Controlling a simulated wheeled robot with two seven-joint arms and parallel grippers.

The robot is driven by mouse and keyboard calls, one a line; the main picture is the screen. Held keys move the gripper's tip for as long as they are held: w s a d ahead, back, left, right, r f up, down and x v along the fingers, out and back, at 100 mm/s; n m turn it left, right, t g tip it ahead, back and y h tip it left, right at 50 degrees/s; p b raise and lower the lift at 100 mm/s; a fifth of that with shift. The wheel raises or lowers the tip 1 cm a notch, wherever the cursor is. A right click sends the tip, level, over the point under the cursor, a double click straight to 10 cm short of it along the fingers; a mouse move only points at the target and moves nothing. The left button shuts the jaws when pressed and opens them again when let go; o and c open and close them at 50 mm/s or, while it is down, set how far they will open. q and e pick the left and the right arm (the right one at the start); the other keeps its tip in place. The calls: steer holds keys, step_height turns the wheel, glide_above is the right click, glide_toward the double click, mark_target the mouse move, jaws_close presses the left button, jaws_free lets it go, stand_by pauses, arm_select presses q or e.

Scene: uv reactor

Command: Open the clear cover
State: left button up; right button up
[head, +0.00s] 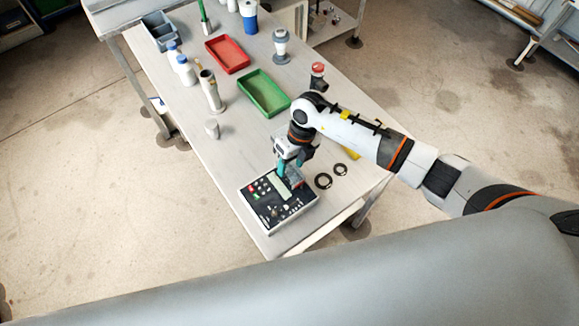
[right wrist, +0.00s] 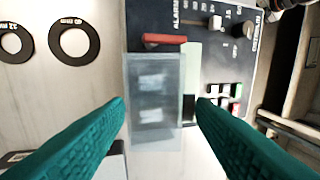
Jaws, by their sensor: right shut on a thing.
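A control box (head: 270,212) with a dark panel, buttons and knobs stands at the near end of the table. The clear cover (right wrist: 156,95) is a see-through box-like piece at the edge of the panel (right wrist: 218,60) in the right wrist view, with a red bar (right wrist: 165,39) at its far end. My right gripper (right wrist: 160,105) is over the box, its teal fingers on either side of the cover and shut on it. It also shows in the head view (head: 289,172), where fingers and arm partly hide the cover. My left gripper is not in view.
Two black rings (head: 323,181) (head: 340,169) lie beside the box. Farther up the table are a green tray (head: 264,93), a red tray (head: 227,54), a red-topped item (head: 318,75), a cylinder (head: 211,92) and white bottles (head: 186,70). Bare table lies left of the box.

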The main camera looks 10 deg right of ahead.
steer(key=d+g+y+b, duration=0.1)
steer(key=y+b, duration=0.3)
steer(key=b, duration=0.3)
steer(key=w+d+g+y+b, duration=0.1)
steer(key=y+b, duration=0.3)
steer(key=b, duration=0.4)
steer(key=w+d+f+g+y+b, duration=0.1)
steer(key=d+g+y+b, duration=0.1)
steer(key=b, duration=0.6)
steer(key=shift+d+f+g+y, duration=0.15)
steer(key=shift+g+y, duration=0.45)
steer(key=shift+y, duration=0.8)
steer(key=shift+d+y+b, duration=0.2)
steer(key=shift+y+b, duration=0.4)
steer(key=shift+b, duration=0.35)
steer(key=shift+r+g, duration=0.2)
steer(key=shift+g, duration=0.1)
steer(key=o, duration=1)
steer(key=b+v, duration=0.2)
steer(key=v, duration=0.4)
steer(key=shift+w+d+f+b, duration=0.1)
steer(key=shift+w+d+b, duration=0.05)
steer(key=shift+d+b, duration=0.2)
steer(key=shift+w+d, duration=0.1)
steer(key=shift+d, duration=0.25)
